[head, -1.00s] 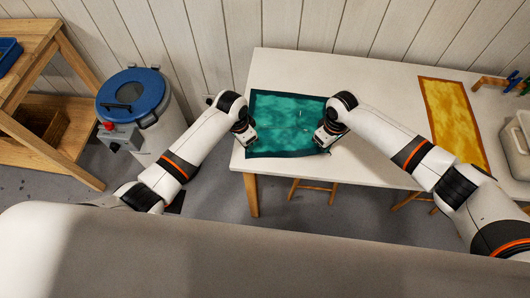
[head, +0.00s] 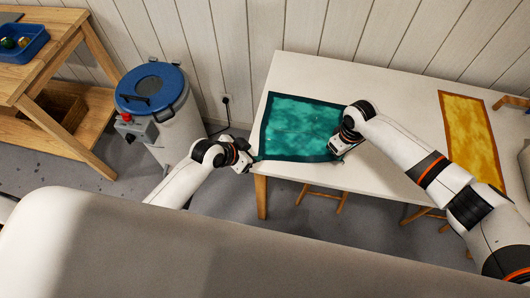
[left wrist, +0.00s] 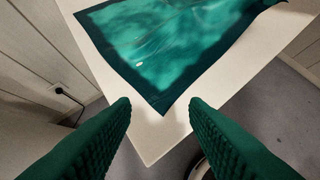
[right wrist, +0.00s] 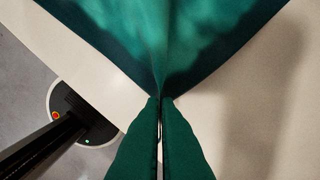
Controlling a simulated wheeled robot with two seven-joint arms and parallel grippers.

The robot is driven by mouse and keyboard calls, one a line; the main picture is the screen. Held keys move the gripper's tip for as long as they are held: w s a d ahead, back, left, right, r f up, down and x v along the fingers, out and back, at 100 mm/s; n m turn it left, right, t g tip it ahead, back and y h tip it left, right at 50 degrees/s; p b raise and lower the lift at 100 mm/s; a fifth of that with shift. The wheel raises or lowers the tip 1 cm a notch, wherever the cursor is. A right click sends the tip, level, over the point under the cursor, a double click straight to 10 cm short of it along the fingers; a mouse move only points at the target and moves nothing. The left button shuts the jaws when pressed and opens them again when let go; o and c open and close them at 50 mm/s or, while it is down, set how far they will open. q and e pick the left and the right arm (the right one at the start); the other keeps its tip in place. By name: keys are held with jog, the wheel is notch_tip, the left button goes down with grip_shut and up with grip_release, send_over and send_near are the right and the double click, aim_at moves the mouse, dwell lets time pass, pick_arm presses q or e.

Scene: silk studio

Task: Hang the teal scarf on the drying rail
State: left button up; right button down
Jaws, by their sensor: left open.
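The teal scarf (head: 296,125), mottled with a dark border, lies spread on the left end of the white table (head: 392,95). My right gripper (head: 338,146) is shut on the scarf's near right corner; in the right wrist view the cloth (right wrist: 150,45) bunches into the closed fingers (right wrist: 160,98). My left gripper (head: 248,160) is at the table's near left corner, beside the scarf's near left corner. In the left wrist view its fingers (left wrist: 160,104) are apart with no cloth between them, and the scarf corner (left wrist: 163,108) points toward the gap. No drying rail is recognisable.
A yellow cloth (head: 470,135) lies on the table to the right. A blue-lidded drum (head: 155,95) stands on the floor left of the table. A wooden shelf (head: 50,70) with a blue tray (head: 22,42) is at far left. Stools sit under the table.

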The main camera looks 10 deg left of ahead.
aim_at(265, 154)
pick_arm(q)
jog(key=shift+x, duration=2.9)
jog(key=shift+f, duration=0.1)
jog(key=shift+c, duration=0.4)
jog(key=shift+f, duration=0.15)
grip_shut()
jog(key=shift+r, duration=2.6)
